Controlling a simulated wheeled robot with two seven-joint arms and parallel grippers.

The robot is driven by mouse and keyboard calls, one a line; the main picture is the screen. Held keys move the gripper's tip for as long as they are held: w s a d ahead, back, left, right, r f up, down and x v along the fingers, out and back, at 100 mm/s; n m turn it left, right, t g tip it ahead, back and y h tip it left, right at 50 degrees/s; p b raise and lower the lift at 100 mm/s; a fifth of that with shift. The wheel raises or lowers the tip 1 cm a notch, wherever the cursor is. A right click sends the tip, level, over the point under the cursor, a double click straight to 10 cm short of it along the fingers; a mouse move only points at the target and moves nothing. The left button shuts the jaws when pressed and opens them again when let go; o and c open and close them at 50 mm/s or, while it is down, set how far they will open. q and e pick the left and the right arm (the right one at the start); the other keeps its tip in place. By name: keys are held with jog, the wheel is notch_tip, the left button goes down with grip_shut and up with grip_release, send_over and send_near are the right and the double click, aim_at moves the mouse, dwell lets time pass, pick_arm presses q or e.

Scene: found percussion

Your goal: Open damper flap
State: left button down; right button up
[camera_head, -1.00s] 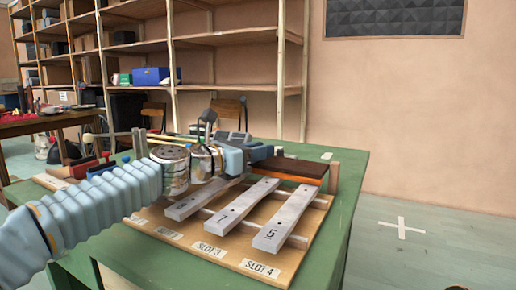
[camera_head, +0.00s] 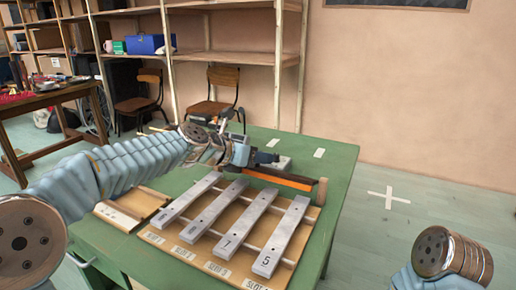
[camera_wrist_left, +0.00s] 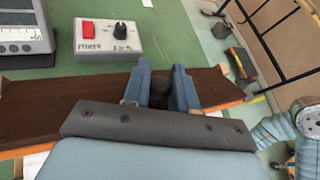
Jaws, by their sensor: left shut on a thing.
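The damper flap is a long dark board with an orange strip (camera_head: 282,180) along its near side, at the far end of the metal bars (camera_head: 240,215). It looks raised and tilted away from the bars, with its orange strip facing the head camera. In the left wrist view the flap is a brown board (camera_wrist_left: 65,97) crossing behind my fingers. My right gripper is out of view.
The bars lie on a wooden slotted board on the green table (camera_head: 335,165). A control box with a red switch (camera_wrist_left: 112,40) and a grey meter (camera_wrist_left: 25,30) stand behind the flap. A small wooden board (camera_head: 130,207) lies left. Chairs and shelves stand beyond.

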pick_arm(q)
jog(key=shift+w+d+r+g+y, duration=0.1)
jog(key=shift+w+r+g+y, duration=0.3)
jog(key=shift+w+g, duration=0.1)
dwell(0.3)
jog(key=c, duration=1)
grip_release()
jog(key=shift+f, duration=0.1)
jog(key=shift+s, duration=0.1)
jog(key=v, duration=1.3)
jog(key=shift+a+r, duration=0.2)
jog(key=shift+r, duration=0.05)
jog(key=shift+s, duration=0.15)
